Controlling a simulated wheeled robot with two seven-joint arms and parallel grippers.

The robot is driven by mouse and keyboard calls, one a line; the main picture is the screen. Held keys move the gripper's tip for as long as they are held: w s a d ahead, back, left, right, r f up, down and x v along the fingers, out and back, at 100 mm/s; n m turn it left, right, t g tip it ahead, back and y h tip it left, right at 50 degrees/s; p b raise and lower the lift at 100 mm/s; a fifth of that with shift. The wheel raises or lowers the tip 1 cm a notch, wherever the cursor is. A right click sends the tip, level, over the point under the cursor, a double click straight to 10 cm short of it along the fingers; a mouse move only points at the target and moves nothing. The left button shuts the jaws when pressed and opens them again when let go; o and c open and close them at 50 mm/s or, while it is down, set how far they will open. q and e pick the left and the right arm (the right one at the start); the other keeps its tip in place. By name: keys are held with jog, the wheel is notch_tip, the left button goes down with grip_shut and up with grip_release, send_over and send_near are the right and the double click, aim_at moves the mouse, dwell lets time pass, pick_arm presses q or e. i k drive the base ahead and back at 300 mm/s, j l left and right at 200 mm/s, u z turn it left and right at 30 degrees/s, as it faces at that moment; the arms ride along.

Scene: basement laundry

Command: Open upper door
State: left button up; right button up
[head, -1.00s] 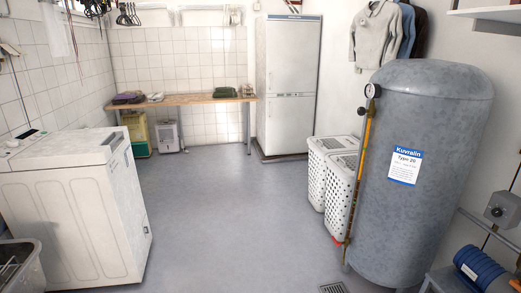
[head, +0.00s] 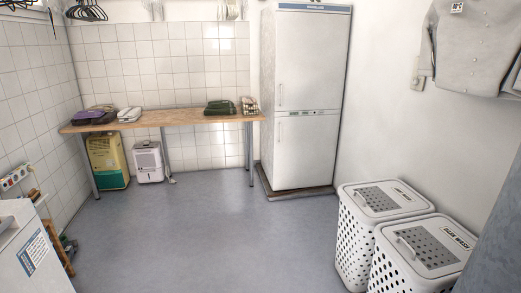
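A tall white fridge-freezer stands against the back wall, right of centre in the head view. Its upper door (head: 309,62) is shut and has a slim vertical handle (head: 281,95) near its left edge. The lower door (head: 306,150) is also shut, with a similar handle (head: 279,131). A control strip runs between the two doors. Neither of my grippers shows in the head view, and both are some way from the fridge.
A wooden table (head: 180,116) stands left of the fridge, with folded items on it. Lidded white laundry baskets (head: 375,199) stand at the right, beside a grey tank edge (head: 500,235). A white appliance (head: 32,250) is at the lower left. The middle floor (head: 210,235) is clear.

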aim_at(312, 50)
jog(key=i, duration=3.2)
